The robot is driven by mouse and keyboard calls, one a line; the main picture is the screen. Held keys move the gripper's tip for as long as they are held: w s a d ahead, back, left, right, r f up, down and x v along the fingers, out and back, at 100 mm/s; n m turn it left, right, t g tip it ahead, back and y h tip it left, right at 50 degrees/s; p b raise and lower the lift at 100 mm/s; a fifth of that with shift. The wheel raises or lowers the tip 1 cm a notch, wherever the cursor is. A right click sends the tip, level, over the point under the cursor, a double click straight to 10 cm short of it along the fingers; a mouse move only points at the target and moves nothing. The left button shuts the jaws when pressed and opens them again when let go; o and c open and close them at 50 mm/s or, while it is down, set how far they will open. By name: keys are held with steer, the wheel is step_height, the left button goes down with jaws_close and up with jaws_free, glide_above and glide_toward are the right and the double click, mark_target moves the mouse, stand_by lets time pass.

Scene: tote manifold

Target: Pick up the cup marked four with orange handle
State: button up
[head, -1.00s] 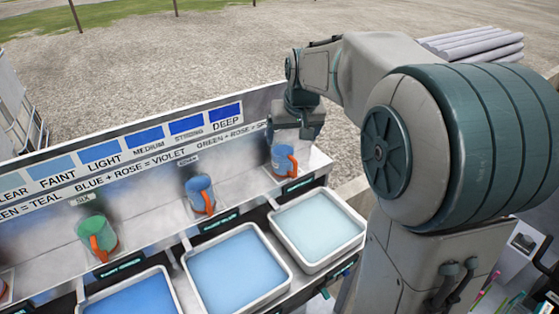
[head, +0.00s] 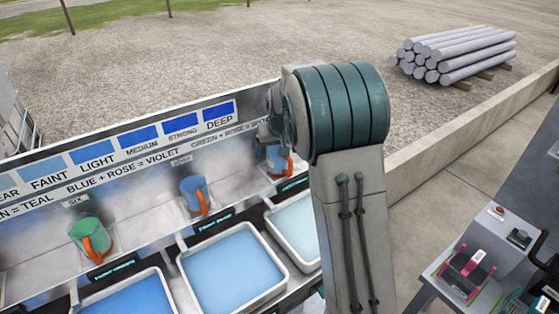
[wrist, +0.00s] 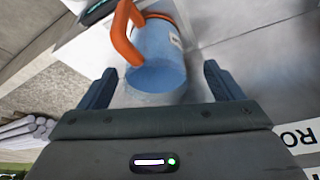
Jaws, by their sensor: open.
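A blue cup with an orange handle (wrist: 158,52) fills the middle of the wrist view; a small white label on its side is too small to read. It also shows in the head view (head: 276,160) at the right end of the shelf, partly behind my arm. My gripper (wrist: 160,72) is open, with one finger on each side of the cup in the picture; I cannot tell whether they touch it. In the head view the gripper is mostly hidden by my arm. Another blue cup with an orange handle (head: 194,194) stands in the middle of the shelf.
A green cup with an orange handle (head: 90,237) stands at the left under a "SIX" label. White-rimmed trays of blue liquid line the front, with a middle tray (head: 284,279). A colour chart board (head: 62,180) backs the shelf. A pink-framed device (head: 461,272) is at lower right.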

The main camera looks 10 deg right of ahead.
mark_target(278, 157)
steer(key=shift+d+p+x, duration=0.15)
steer(key=shift+p+x, duration=0.3)
steer(key=shift+x, duration=0.85)
steer(key=shift+d+p+x, duration=0.15)
steer(key=shift+p+x, duration=0.25)
steer(key=shift+x, duration=0.9)
steer(key=c, duration=1.1)
